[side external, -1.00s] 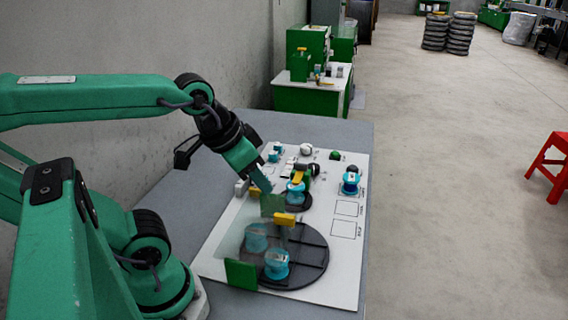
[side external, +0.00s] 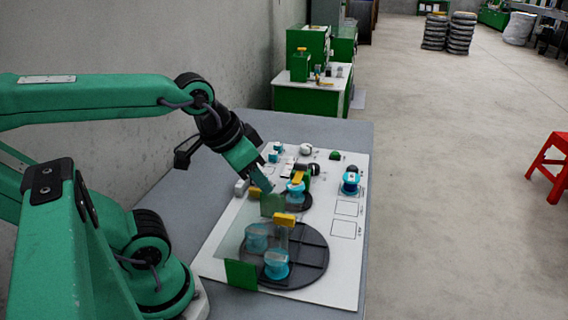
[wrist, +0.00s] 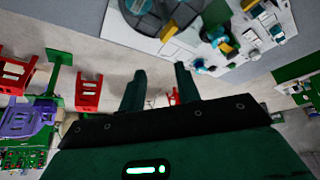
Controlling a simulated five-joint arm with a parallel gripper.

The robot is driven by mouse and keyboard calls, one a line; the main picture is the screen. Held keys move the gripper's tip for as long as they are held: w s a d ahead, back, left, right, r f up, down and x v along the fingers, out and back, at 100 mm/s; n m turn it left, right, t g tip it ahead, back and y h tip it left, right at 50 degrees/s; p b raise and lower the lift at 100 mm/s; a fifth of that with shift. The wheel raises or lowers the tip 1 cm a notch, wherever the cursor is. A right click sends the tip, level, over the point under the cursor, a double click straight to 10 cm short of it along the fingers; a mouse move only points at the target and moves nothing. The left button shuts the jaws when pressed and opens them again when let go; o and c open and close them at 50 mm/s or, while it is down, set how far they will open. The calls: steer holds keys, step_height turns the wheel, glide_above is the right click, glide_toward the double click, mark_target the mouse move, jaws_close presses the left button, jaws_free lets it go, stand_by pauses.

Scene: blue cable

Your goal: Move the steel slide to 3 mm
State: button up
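My gripper (side external: 261,184) hangs over the left side of the white board (side external: 222,235), beside a green upright panel (side external: 272,204). In the wrist view, my gripper (wrist: 160,85) has its two dark green fingers apart with nothing between them. I cannot pick out the steel slide for certain in either view. A small grey block (side external: 241,188) sits at the board's left edge, close to the gripper, with a yellow piece (side external: 255,192) beside it. Any scale marks are too small to read.
A large dark disc (side external: 310,256) with blue spools (side external: 277,264), a clear guard and a green plate (side external: 241,274) fill the near board. A yellow block (side external: 285,219) stands above it. Another blue spool (side external: 350,183) is at right. Outlined squares at the right are empty.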

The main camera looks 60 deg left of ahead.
steer(key=w+a+f+m+g, duration=0.2)
steer(key=w+a+m, duration=0.1)
steer(key=w+a, duration=0.25)
steer(key=w+a+f+m+g, duration=0.1)
steer(key=w+a+f+m, duration=0.2)
steer(key=a, duration=0.4)
steer(key=w+a+f+m, duration=0.1)
steer(key=a+f, duration=0.2)
steer(key=a, duration=0.1)
steer(key=a+f+m+g, duration=0.1)
steer(key=a+f, duration=0.1)
steer(key=a, duration=0.2)
steer(key=w+a+f+g, duration=0.1)
steer(key=a+f, duration=0.2)
steer(key=a, duration=0.1)
steer(key=shift+w+f+m, duration=0.3)
steer(key=shift+f+m, duration=0.05)
steer(key=shift+m, duration=0.05)
steer(key=shift+a+f+g, duration=0.3)
steer(key=shift+a, duration=0.1)
steer(key=shift+f, duration=0.15)
steer(key=shift+f, duration=3.75)
